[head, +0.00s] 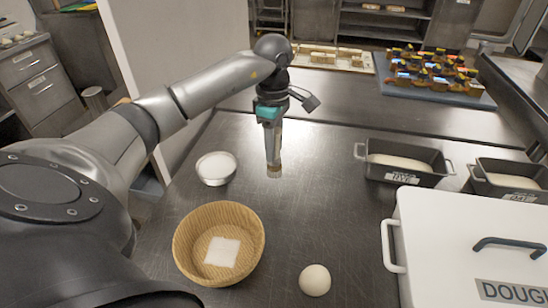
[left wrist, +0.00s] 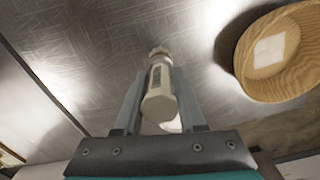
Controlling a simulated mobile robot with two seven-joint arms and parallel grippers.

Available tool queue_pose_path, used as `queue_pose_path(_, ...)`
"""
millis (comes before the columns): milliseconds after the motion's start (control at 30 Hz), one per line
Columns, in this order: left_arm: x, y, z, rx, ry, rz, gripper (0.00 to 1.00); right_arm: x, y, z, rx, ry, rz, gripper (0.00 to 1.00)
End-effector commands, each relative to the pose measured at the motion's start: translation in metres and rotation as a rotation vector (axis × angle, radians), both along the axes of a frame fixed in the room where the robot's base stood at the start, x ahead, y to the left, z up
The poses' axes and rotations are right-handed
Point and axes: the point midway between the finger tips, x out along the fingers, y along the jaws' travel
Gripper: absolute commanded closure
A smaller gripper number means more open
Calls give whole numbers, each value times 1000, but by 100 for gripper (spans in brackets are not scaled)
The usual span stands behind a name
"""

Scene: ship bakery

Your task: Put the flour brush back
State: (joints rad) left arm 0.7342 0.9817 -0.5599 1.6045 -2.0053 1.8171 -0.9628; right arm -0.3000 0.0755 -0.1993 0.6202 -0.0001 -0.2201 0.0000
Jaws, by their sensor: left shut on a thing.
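My left gripper (head: 273,145) is shut on the flour brush (head: 274,171) and points down over the middle of the metal worktop (head: 320,215). In the head view only the brush's pale tan lower end shows below the fingers. In the left wrist view the brush (left wrist: 158,88) is a pale handle held between both fingers (left wrist: 158,100). I cannot tell whether its tip touches the worktop. A small bowl of white flour (head: 216,168) stands to the left of the brush. My right gripper is out of view.
A round wicker basket with a white cloth (head: 184,244) and a dough ball (head: 314,280) are in front. Dark loaf tins (head: 402,173) and a white dough box (head: 470,240) stand on the right. Behind are a board (head: 350,67) and a blue tray (head: 445,97) of small goods.

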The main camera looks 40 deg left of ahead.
Motion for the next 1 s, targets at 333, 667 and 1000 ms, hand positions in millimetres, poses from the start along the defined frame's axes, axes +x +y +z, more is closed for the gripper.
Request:
queue_pose_path(333,0,0,-38,-1,1,-1,100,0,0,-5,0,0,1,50)
queue_pose_path(667,0,0,-41,-1,2,-1,56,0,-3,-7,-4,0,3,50)
queue_pose_path(1000,-1,0,-40,-1,2,-1,31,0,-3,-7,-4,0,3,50)
